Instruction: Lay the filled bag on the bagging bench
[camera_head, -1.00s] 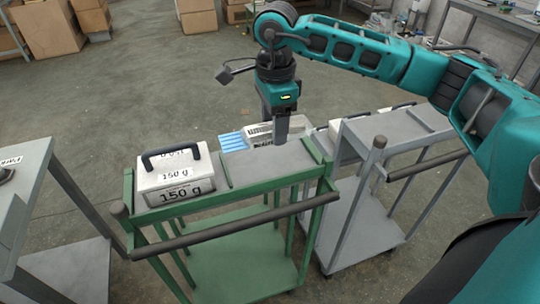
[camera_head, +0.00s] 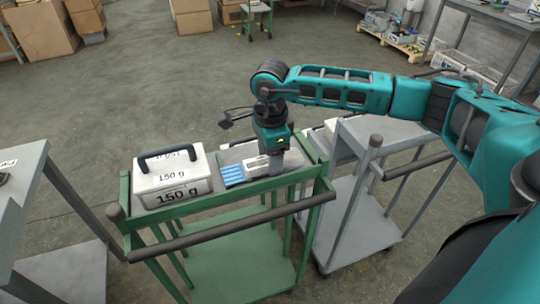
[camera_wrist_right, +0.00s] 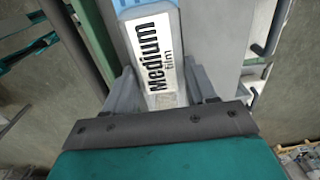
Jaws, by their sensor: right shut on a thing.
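A flat packet (camera_head: 235,175) with blue stripes and a white label sits at the green cart's right side. The label reads "Medium film" in the right wrist view (camera_wrist_right: 155,55). I cannot tell whether this is the filled bag. My right gripper (camera_head: 274,165) points down and is shut on the packet's right end. Its fingers flank the packet in the right wrist view. The packet is over or on the cart's top; any gap below is hidden. No bench can be told for sure. My left gripper is not in view.
A white case (camera_head: 172,178) marked 150 g, with a black handle, stands on the left of the green cart (camera_head: 195,208). A grey cart (camera_head: 375,150) stands close at the right. A grey table (camera_head: 22,190) edges in at left. Open floor lies behind.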

